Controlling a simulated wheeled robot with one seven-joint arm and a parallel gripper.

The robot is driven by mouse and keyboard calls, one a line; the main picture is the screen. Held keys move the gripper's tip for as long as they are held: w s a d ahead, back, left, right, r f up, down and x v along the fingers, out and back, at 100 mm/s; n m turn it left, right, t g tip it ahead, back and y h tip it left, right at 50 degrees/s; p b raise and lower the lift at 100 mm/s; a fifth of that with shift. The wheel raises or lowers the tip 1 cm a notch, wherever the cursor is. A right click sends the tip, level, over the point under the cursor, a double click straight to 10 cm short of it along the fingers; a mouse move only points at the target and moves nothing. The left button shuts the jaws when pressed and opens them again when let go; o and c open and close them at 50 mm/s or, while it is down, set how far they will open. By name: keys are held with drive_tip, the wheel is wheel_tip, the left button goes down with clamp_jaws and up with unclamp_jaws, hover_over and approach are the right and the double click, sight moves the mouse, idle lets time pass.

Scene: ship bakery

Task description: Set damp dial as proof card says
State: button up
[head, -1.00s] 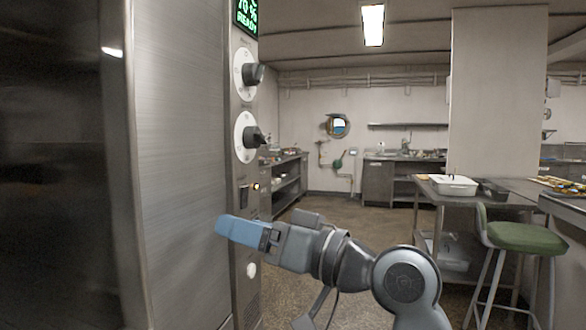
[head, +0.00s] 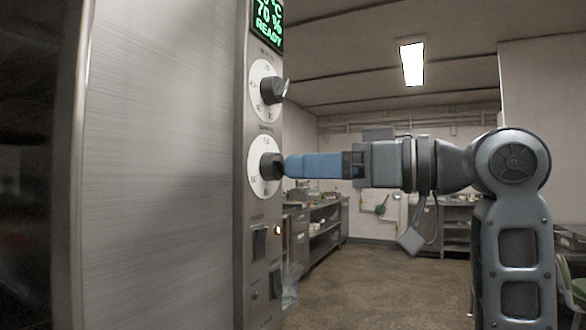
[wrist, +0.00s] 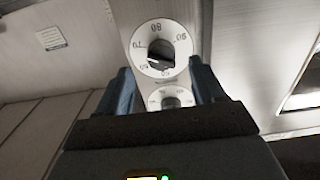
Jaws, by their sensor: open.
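My gripper (head: 288,166) is open and level with the lower dial (head: 256,185) on the steel cabinet's control strip, its fingertips close to the black knob (head: 268,166). I cannot tell whether they touch it. In the wrist view, a white dial (wrist: 178,66) numbered about 50 to 90, upside down, shows just beyond and between the two fingers (wrist: 162,80). Its knob's white mark points left and slightly down, near 60 to 70; the exact value is unclear. The green display (head: 267,20) reads 70 % and READY. No readable proof card is in view.
An upper dial (head: 257,78) sits above the lower one. A small label (wrist: 54,38) with unreadable print shows in the wrist view. Open floor (head: 375,275) lies right of the cabinet.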

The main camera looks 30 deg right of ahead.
sight(276, 166)
drive_tip(key=shift+x, duration=2.1)
drive_tip(key=c, duration=1)
drive_tip(key=shift+c, duration=0.2)
drive_tip(key=shift+n, duration=0.3)
drive_tip(key=n+b, duration=0.6)
drive_tip(key=n, duration=0.5)
drive_tip(key=shift+r, duration=0.1)
